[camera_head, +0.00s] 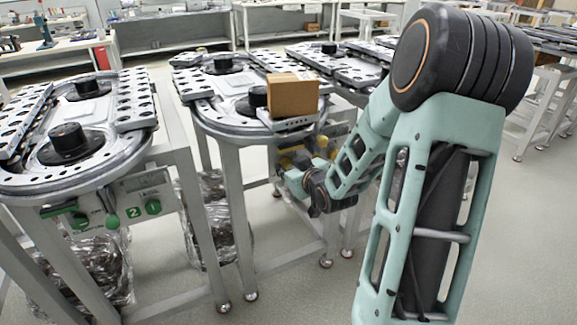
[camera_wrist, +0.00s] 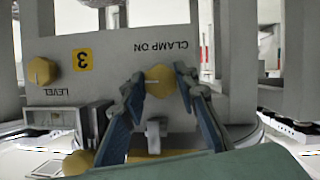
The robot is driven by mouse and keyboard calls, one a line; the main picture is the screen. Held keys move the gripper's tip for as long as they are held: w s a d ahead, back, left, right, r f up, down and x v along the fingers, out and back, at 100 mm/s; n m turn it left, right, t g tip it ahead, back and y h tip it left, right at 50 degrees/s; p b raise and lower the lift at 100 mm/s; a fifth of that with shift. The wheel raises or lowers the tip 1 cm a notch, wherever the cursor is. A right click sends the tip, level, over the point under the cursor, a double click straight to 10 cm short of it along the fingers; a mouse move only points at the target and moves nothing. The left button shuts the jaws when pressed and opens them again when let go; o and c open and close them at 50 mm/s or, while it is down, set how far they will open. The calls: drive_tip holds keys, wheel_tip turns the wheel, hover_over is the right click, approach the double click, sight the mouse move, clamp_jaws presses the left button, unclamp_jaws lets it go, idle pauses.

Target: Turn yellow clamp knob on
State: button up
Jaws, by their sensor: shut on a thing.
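The yellow clamp knob (camera_wrist: 159,81) is on a grey control panel (camera_wrist: 110,60), by the printed words "CLAMP ON", which appear upside down in the wrist view. My gripper (camera_wrist: 158,84) has one finger on each side of the knob and is shut on it. The knob's pointer direction is not clear. In the head view my gripper (camera_head: 292,174) is at the panel under the middle ring track (camera_head: 225,125), where the knob is hard to make out.
Another yellow knob (camera_wrist: 41,71), marked "LEVEL", sits beside a yellow "3" label (camera_wrist: 83,60). A grey lever (camera_wrist: 155,130) is close to my fingers. A brown box (camera_head: 292,95) sits on the middle track. A left station has green controls (camera_head: 153,206). Table legs stand near my arm.

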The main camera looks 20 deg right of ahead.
drive_tip(key=shift+r+p, duration=0.15)
drive_tip(key=shift+p, duration=0.15)
drive_tip(key=m+y+p, duration=0.1)
drive_tip(key=p, duration=0.2)
drive_tip(key=m+y+p, duration=0.1)
drive_tip(key=p, duration=0.2)
drive_tip(key=shift+d+r+m, duration=0.1)
drive_tip(key=shift+r+m, duration=0.1)
drive_tip(key=shift+m, duration=0.1)
drive_tip(key=m+y+p, duration=0.1)
drive_tip(key=m+p, duration=0.1)
drive_tip(key=p, duration=0.1)
drive_tip(key=m+y+p, duration=0.1)
drive_tip(key=p, duration=0.2)
drive_tip(key=shift+f+m+y, duration=0.2)
drive_tip(key=shift+m+y, duration=0.1)
drive_tip(key=shift+m, duration=0.1)
drive_tip(key=m+y+p, duration=0.1)
drive_tip(key=m+t+p, duration=0.1)
drive_tip(key=m, duration=0.1)
drive_tip(key=shift+d+f+y, duration=0.1)
drive_tip(key=shift+f+y, duration=0.15)
drive_tip(key=shift+y, duration=0.15)
drive_tip(key=shift+f+m+t+y, duration=0.1)
drive_tip(key=shift+m+t+y, duration=0.5)
drive_tip(key=shift+m, duration=1)
drive_tip(key=o, duration=1.1)
drive_tip(key=shift+o, duration=0.2)
